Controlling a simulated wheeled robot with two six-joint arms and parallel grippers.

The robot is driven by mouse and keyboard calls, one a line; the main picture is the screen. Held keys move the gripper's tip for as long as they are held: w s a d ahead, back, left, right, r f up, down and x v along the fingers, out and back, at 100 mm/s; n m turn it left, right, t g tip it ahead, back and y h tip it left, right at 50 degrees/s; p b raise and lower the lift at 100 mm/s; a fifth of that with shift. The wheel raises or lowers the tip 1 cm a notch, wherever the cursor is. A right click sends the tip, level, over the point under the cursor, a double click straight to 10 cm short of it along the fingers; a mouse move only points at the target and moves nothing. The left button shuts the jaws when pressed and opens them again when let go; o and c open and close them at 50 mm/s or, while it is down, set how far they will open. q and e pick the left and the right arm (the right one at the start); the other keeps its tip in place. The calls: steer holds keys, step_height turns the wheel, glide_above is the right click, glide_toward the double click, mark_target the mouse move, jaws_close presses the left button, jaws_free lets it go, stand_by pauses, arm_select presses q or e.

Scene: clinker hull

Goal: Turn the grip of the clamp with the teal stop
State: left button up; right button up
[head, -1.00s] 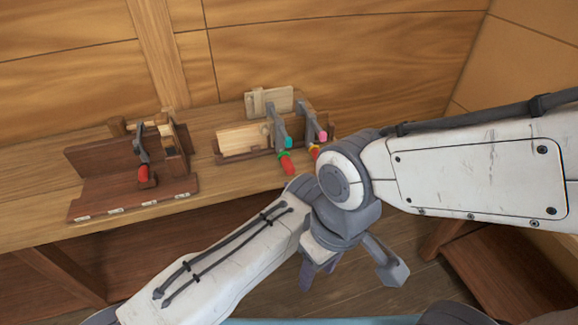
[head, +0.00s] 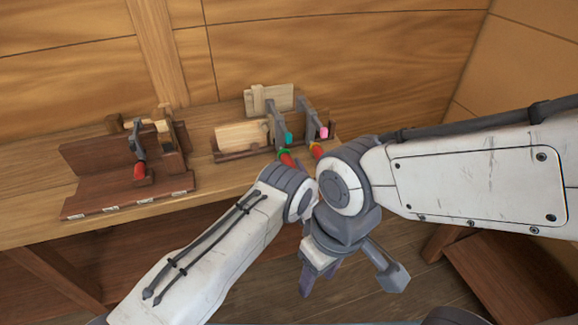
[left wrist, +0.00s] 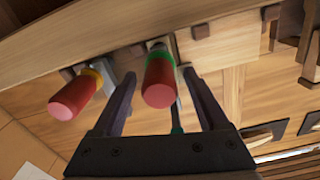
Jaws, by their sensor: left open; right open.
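The clamp with the teal stop (head: 289,137) stands on the bench, its red grip (head: 287,159) with a green collar pointing towards me. In the left wrist view this red grip (left wrist: 159,85) lies between the spread dark fingers of my left gripper (left wrist: 159,74), which is open and not visibly pressing on it. In the head view my left wrist hides the left gripper and covers part of the grip's lower end. My right gripper (head: 318,277) hangs below the bench edge, open, clear of the clamps.
A second clamp with a pink stop (head: 323,132) and yellow-collared red grip (left wrist: 76,93) stands close beside. A dark wooden fixture (head: 128,180) with another red-gripped clamp sits at the left. Pale planks (head: 242,135) lie behind. My two arms nearly overlap in the head view.

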arm_select(q)
jaws_close()
steer(key=n+b, duration=0.3)
steer(key=shift+f, duration=0.2)
steer(key=n+b, duration=0.6)
steer(key=b, duration=0.1)
steer(key=n+b, duration=0.6)
steer(key=b, duration=0.2)
steer(key=shift+f+n, duration=0.2)
steer(key=shift+n, duration=0.2)
steer(key=n+b, duration=1.2)
steer(key=b, duration=1)
steer(key=shift+r+n, duration=0.1)
steer(key=shift+n, duration=0.2)
steer(key=shift+r+n+b, duration=0.15)
steer(key=shift+n+b, duration=0.45)
steer(key=shift+b, duration=0.5)
steer(key=shift+r, duration=0.1)
steer(key=shift+a+r, duration=0.1)
